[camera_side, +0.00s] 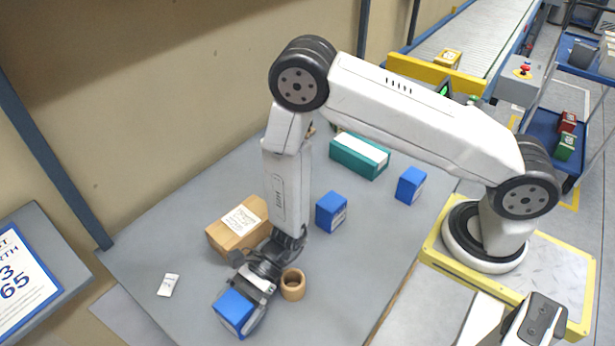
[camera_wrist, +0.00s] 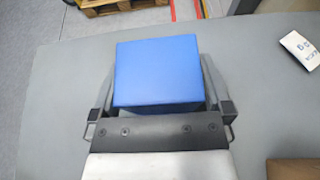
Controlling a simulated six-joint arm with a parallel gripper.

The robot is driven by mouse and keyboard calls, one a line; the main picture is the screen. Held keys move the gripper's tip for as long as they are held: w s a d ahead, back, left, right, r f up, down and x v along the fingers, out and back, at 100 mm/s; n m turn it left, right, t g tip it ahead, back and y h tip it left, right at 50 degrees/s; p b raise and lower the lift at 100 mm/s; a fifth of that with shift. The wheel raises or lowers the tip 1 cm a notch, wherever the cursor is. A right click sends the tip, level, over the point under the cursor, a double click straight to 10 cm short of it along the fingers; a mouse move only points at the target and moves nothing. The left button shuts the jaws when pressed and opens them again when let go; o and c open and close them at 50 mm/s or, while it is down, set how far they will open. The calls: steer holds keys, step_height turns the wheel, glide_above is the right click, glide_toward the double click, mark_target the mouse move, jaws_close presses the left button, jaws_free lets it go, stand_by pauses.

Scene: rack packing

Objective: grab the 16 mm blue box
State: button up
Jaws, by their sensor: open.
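Three blue boxes lie on the grey table in the side view: one at the front left (camera_side: 233,311), one in the middle (camera_side: 331,212) and one at the right (camera_side: 411,185). No size is readable on them, so I cannot tell which is 16 mm. My gripper (camera_side: 250,300) is down at the front-left box. In the wrist view that blue box (camera_wrist: 156,72) sits between the fingers of my open gripper (camera_wrist: 158,95), one finger on each side. Its lower part is hidden, and I cannot tell whether a finger touches it.
A brown ring-shaped thing (camera_side: 292,286) stands close beside my gripper. A cardboard box (camera_side: 236,233) is behind it, and a teal box (camera_side: 345,159) farther back. A white card (camera_side: 168,285) lies left, also in the wrist view (camera_wrist: 301,50). The table's front middle is clear.

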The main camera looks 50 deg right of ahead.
steer(key=c, duration=1.1)
steer(key=shift+r, duration=0.15)
steer(key=shift+r, duration=4.9)
